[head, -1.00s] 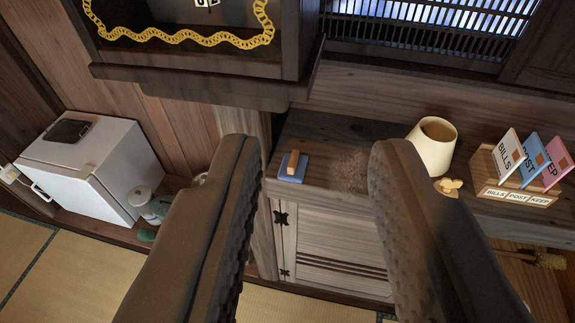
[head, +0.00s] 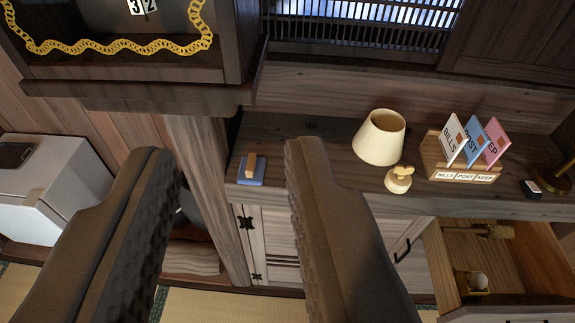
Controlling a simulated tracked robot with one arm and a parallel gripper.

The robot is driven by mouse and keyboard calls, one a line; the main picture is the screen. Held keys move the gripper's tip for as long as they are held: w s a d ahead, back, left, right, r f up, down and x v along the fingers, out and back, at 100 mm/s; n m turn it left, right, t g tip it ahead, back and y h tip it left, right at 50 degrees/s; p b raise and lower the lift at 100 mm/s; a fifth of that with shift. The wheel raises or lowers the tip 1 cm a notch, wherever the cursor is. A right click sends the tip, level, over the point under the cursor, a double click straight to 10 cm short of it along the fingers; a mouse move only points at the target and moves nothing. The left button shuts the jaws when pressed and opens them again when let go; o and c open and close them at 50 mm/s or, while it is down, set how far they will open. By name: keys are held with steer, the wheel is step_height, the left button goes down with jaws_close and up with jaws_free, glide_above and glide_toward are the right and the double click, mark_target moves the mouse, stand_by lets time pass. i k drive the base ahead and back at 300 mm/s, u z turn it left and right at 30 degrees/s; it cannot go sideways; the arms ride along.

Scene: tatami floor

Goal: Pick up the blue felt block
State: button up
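The blue felt block (head: 251,170) is a small blue pad with a tan wooden piece on top. It sits near the left end of the dark wooden cabinet top (head: 310,135), close to its front edge. My gripper (head: 230,153) is open, with two thick dark fingers well apart. In the picture the block shows between the fingertips, nearer the right finger. Nothing is held, and I see no contact with the block. How far the fingertips are from it in depth I cannot tell.
On the cabinet top to the right stand a cream lampshade-like cup (head: 380,138), a small cream-and-yellow item (head: 398,180) and a letter rack (head: 459,176). An open drawer (head: 505,262) juts out below right. A dark shelf unit (head: 140,95) overhangs at upper left; a white box (head: 45,190) stands left.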

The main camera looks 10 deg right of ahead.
mark_target(250, 171)
steer(key=z, duration=0.45)
steer(key=i, duration=0.85)
steer(key=z, duration=0.35)
